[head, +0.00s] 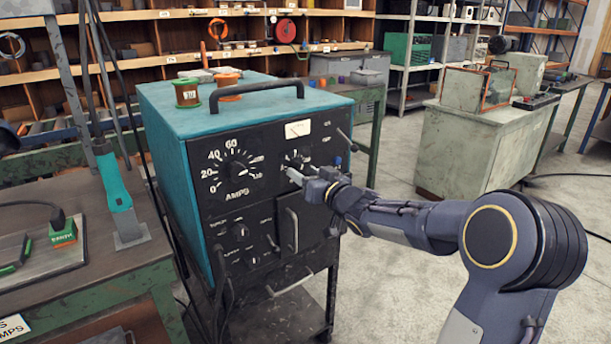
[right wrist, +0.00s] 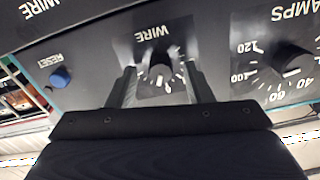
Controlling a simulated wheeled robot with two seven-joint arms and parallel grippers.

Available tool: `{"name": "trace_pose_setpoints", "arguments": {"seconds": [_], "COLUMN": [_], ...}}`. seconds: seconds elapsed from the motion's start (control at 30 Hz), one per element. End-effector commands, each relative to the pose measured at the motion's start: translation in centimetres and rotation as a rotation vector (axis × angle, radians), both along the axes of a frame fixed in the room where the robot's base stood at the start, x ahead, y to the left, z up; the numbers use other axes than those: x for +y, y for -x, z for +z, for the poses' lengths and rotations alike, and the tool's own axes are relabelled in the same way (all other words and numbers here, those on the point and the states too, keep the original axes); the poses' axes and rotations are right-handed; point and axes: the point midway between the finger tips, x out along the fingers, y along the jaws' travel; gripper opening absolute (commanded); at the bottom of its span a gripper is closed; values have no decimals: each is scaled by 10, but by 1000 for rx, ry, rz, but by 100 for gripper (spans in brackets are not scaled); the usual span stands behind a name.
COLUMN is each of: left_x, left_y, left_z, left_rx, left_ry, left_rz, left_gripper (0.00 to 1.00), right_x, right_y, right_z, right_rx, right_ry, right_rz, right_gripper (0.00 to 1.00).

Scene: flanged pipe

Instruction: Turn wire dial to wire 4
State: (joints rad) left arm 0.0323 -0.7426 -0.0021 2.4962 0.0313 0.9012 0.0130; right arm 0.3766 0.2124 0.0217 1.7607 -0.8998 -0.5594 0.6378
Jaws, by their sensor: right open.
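The teal welding machine (head: 175,150) has a black front panel. Its black WIRE dial (right wrist: 160,72) shows in the right wrist view, upside down, with white tick marks around it. In the head view the dial (head: 294,159) is partly covered by my right gripper (head: 308,174). My right gripper (right wrist: 160,80) is open, with one finger on each side of the dial. I cannot tell whether the fingers touch it. The dial's numbers and pointer are too small to read. My left gripper is out of view.
The larger AMPS dial (head: 231,175) is left of the WIRE dial. A blue RESET button (right wrist: 61,77) sits on the panel. A handle (head: 289,229) and lower knobs are below. Wire spools (head: 187,93) stand on top. A workbench (head: 95,240) stands at left.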

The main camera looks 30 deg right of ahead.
Motion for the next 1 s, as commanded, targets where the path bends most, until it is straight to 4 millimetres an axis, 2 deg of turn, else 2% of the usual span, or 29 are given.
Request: {"name": "trace_pose_setpoints", "arguments": {"seconds": [0.27,0.6,1.0], "left_x": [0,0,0], "left_y": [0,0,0], "left_z": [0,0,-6], "left_rx": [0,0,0], "left_ry": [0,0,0], "left_rz": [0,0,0], "left_gripper": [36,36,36], "right_x": [1,0,0], "right_y": [-2,-2,-2], "right_z": [0,0,-1], "right_rx": [1,1,-6], "right_ry": [0,0,75], "right_rz": [0,0,1], "right_gripper": [46,3,2]}}
